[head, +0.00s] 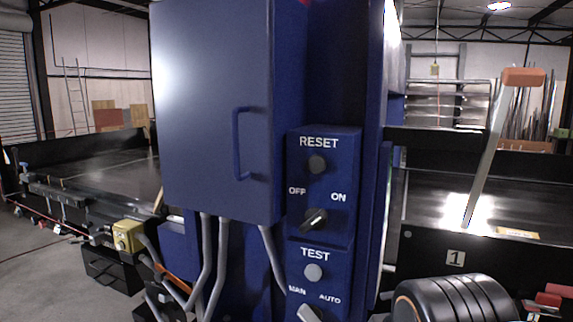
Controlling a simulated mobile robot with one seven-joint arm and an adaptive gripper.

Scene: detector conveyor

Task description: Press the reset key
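The reset key (317,165) is a small dark round button under the word RESET. It sits at the top of a blue control panel (345,190), right of centre in the head view. Below it is an OFF/ON rotary switch (314,220), its pointer tilted toward ON. Lower is a pale round TEST button (313,272), and below that a MAN/AUTO switch (310,313), partly cut off by the bottom edge. A dark ribbed cylindrical part (455,300) at the bottom right looks like my arm. My gripper's fingers are not in view, and nothing covers the reset key.
A blue cabinet (200,100) with a handle (238,145) stands left of the panel and sticks out. Grey conduits (222,265) hang below it. Dark conveyor beds extend left (95,175) and right (430,195). A slanted lever with an orange grip (523,77) rises at right.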

